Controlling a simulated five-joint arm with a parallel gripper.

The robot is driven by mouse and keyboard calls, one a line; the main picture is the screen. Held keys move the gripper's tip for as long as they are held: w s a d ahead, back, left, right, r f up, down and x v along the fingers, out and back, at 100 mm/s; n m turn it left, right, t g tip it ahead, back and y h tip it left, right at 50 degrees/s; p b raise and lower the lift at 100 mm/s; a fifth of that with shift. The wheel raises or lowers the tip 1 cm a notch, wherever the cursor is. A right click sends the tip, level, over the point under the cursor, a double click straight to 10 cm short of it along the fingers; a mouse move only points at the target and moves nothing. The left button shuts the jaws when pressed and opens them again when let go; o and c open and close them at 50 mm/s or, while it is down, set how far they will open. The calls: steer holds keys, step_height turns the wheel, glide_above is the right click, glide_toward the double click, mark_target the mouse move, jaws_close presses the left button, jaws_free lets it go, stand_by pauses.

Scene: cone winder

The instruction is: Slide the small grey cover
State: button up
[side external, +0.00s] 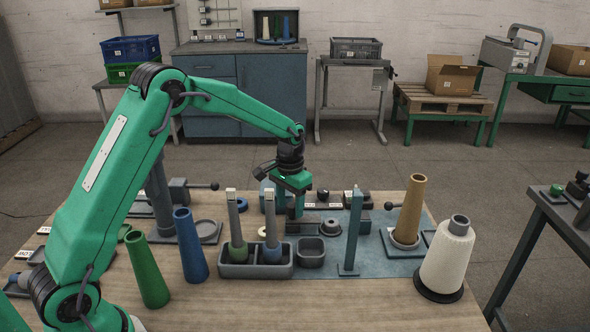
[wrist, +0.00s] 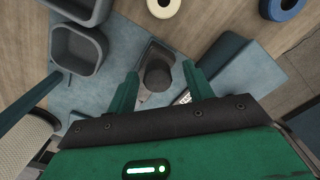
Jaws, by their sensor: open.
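My gripper (side external: 296,208) is open and points down over the blue mat at the middle of the bench. In the wrist view, its two green fingers (wrist: 160,72) stand apart on either side of a small dark grey piece with a rounded end (wrist: 158,76), which appears to be the small grey cover. In the side view, my gripper hides most of this piece.
A blue post (side external: 352,235) stands right of my gripper. A square grey bin (side external: 311,257) and a holder (side external: 254,271) with two spindles are in front. A blue block (wrist: 243,78) is close beside one finger. A brown cone (side external: 411,207) and a white yarn cone (side external: 446,258) stand right.

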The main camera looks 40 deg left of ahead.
step_height(320, 180, up, 8)
steer(key=shift+f, duration=0.25)
steer(key=shift+r, duration=0.15)
stand_by(0.3)
steer(key=shift+s+r, duration=0.1)
steer(key=shift+s+r, duration=0.15)
steer(key=shift+r, duration=0.05)
steer(key=s+d+r+t, duration=0.3)
steer(key=s+r, duration=0.8)
steer(key=s, duration=0.3)
steer(key=s+d+f+t, duration=0.1)
steer(key=s+t, duration=0.1)
steer(key=s, duration=1.3)
steer(key=shift+s+d+f+t, duration=0.15)
steer(key=shift+d+t, duration=0.05)
steer(key=shift+t, duration=0.1)
